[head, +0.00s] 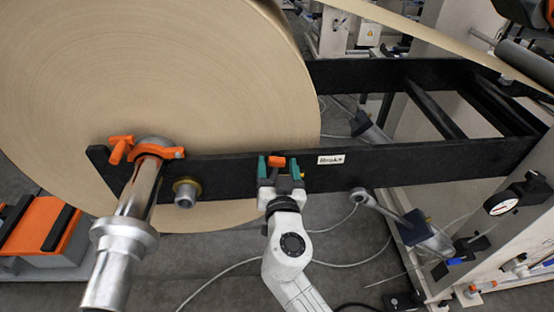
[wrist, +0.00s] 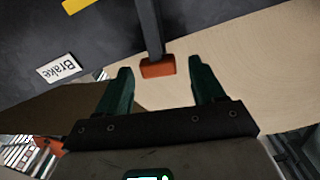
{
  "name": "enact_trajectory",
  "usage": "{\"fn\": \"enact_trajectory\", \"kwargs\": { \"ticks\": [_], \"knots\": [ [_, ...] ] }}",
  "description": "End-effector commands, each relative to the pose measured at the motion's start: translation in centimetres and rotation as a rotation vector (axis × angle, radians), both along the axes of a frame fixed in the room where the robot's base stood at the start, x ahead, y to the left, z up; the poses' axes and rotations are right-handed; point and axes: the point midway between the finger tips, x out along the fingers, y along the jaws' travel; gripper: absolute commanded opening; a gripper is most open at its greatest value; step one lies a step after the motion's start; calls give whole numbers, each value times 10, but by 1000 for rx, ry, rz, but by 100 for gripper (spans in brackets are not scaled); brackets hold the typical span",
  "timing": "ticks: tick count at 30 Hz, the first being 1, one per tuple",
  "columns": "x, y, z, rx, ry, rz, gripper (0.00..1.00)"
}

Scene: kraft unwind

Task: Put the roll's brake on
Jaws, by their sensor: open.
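The large brown paper roll (head: 220,80) sits on a metal shaft (head: 135,205) held by a black frame arm (head: 410,165). A white label reading "Brake" (head: 330,160) is on that arm; it also shows in the wrist view (wrist: 60,68). Left of the label is the brake lever's orange tip (head: 277,161). In the wrist view the orange tip (wrist: 158,67) ends a dark bar. My gripper (head: 278,170) is open, with green fingers on either side of the orange tip. In the wrist view the tip lies between and slightly beyond the fingertips; contact is not visible.
An orange clamp (head: 150,152) holds the shaft on the frame arm. A brass-collared stub (head: 185,192) juts out left of my gripper. A pale machine with a gauge (head: 501,203) stands at right. Cables (head: 340,222) lie on the grey floor.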

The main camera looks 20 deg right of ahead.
Motion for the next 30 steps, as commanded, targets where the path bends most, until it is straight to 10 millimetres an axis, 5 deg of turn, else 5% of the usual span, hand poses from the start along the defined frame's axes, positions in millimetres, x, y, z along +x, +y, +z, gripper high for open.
{"fn": "enact_trajectory", "kwargs": {
  "ticks": [13,30],
  "knots": [
    [11,-4,0,0,1,0,68],
    [11,-4,0,0,1,0,14]
  ]
}}
